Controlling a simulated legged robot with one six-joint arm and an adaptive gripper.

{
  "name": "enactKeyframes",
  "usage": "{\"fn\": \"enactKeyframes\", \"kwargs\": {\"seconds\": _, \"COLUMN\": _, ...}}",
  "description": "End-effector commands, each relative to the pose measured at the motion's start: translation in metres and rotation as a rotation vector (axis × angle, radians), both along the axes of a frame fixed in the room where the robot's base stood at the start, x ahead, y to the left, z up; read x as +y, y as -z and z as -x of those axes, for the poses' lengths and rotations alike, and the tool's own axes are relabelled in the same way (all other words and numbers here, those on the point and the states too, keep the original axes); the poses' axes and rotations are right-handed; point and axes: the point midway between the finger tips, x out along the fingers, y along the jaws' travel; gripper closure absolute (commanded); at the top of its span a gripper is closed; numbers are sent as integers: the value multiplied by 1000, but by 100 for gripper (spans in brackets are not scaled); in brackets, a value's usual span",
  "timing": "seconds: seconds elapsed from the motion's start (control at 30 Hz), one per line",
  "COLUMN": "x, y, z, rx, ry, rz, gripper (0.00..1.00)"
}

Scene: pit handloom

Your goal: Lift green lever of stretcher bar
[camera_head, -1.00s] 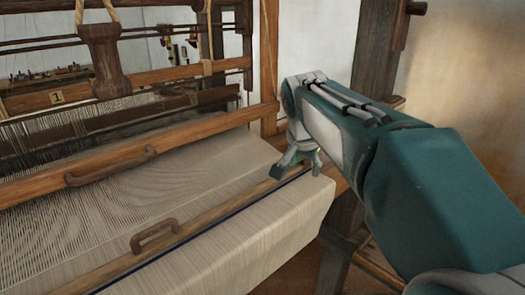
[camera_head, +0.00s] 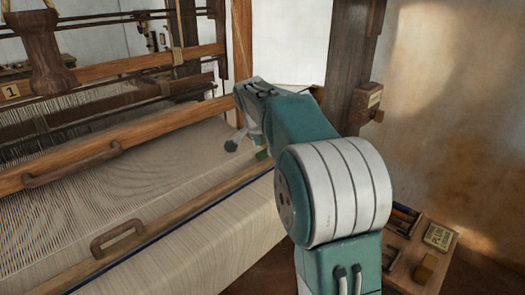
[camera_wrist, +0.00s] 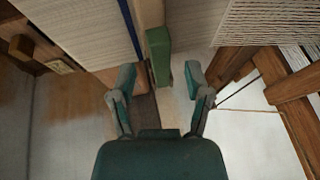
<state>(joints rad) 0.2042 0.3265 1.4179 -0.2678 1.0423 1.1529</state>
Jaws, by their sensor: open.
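The green lever (camera_wrist: 158,55) sits at the end of the pale wooden stretcher bar (camera_wrist: 150,14) in the wrist view. It lies ahead of my gripper (camera_wrist: 160,76), between the lines of its two spread fingers and nearer the left one. The gripper is open, with nothing between its fingers. In the head view, the stretcher bar (camera_head: 172,214) runs across the cloth, with a brown handle (camera_head: 118,238) on it. A small green piece, apparently the lever (camera_head: 262,154), shows at its far end beside my gripper (camera_head: 246,148), which is partly hidden by my arm.
The woven cloth (camera_head: 205,240) spreads over the loom's front. A wooden beater (camera_head: 70,165) crosses behind it. A dark post (camera_head: 347,75) stands right of my gripper. A wooden box with small items (camera_head: 415,255) is low at right.

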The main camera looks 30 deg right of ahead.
Motion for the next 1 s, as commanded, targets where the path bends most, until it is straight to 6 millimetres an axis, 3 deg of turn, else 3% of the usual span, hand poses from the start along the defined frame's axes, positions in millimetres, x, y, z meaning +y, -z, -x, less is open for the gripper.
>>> {"fn": "enactKeyframes", "kwargs": {"seconds": 0.2, "x": -3, "y": 19, "z": -6, "rx": -1, "ry": 0, "rz": 3, "gripper": 37}}
{"fn": "enactKeyframes", "kwargs": {"seconds": 0.47, "x": -2, "y": 20, "z": -7, "rx": -2, "ry": -1, "rz": 4, "gripper": 37}}
{"fn": "enactKeyframes", "kwargs": {"seconds": 0.5, "x": -3, "y": 20, "z": -7, "rx": -2, "ry": -1, "rz": 4, "gripper": 41}}
{"fn": "enactKeyframes", "kwargs": {"seconds": 0.63, "x": -4, "y": 20, "z": -7, "rx": -2, "ry": -1, "rz": 3, "gripper": 99}}
{"fn": "enactKeyframes", "kwargs": {"seconds": 1.0, "x": -3, "y": 20, "z": -7, "rx": 4, "ry": 0, "rz": -10, "gripper": 100}}
